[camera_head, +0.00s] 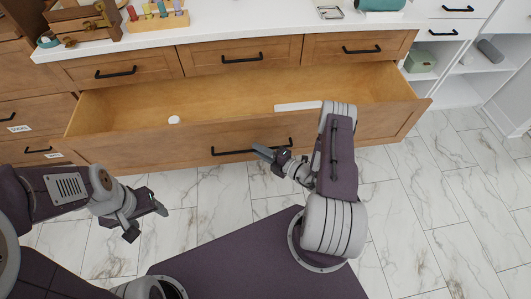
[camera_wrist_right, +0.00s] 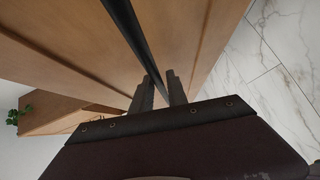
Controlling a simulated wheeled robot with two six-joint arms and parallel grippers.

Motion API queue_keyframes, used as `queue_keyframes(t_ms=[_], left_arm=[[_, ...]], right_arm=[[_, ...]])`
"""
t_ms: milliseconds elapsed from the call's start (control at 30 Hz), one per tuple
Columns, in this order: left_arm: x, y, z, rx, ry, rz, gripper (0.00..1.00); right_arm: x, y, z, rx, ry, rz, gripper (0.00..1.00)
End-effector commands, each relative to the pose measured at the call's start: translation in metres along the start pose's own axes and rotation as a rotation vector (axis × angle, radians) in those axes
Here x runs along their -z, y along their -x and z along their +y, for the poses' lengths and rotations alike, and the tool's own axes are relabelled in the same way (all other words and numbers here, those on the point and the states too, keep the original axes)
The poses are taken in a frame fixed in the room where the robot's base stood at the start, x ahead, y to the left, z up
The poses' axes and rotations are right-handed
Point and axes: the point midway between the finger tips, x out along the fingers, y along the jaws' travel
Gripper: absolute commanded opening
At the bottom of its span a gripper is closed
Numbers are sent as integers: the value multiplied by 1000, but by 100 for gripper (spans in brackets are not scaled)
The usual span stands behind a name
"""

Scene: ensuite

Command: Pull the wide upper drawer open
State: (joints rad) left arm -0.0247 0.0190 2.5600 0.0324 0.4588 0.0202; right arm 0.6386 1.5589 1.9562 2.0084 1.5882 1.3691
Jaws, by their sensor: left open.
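The wide upper drawer (camera_head: 185,143) is pulled well out of the wooden cabinet, and its inside shows. Its long black handle (camera_head: 230,152) runs across the middle of the front. My right gripper (camera_head: 272,154) is at the right part of this handle. In the right wrist view the black bar (camera_wrist_right: 124,20) runs down between the two close-set fingers of the right gripper (camera_wrist_right: 161,90), which look shut on it. My left gripper (camera_head: 146,214) is open and empty, over the floor in front of the drawer, to the left.
A white round item (camera_head: 174,119) and a white flat strip (camera_head: 298,106) lie in the drawer. Three smaller shut drawers are above it. The white counter (camera_head: 225,25) holds a wooden box (camera_head: 85,22) and colourful items. Open white shelves (camera_head: 470,70) stand right. Marble floor is clear at right.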

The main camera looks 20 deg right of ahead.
Motion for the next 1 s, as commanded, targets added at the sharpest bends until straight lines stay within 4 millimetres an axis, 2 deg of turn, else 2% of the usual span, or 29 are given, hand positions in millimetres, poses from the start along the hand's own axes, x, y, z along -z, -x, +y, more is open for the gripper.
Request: queue_keyframes(t_ms=[300,500,1000], left_arm=[[2,15,0,0,0,0,63],[2,18,0,0,0,0,63],[2,18,0,0,0,0,63]], right_arm=[[-1,54,2,-1,-4,-8,19],[0,77,1,-1,-3,-4,19],[0,82,0,0,-2,-1,19]])
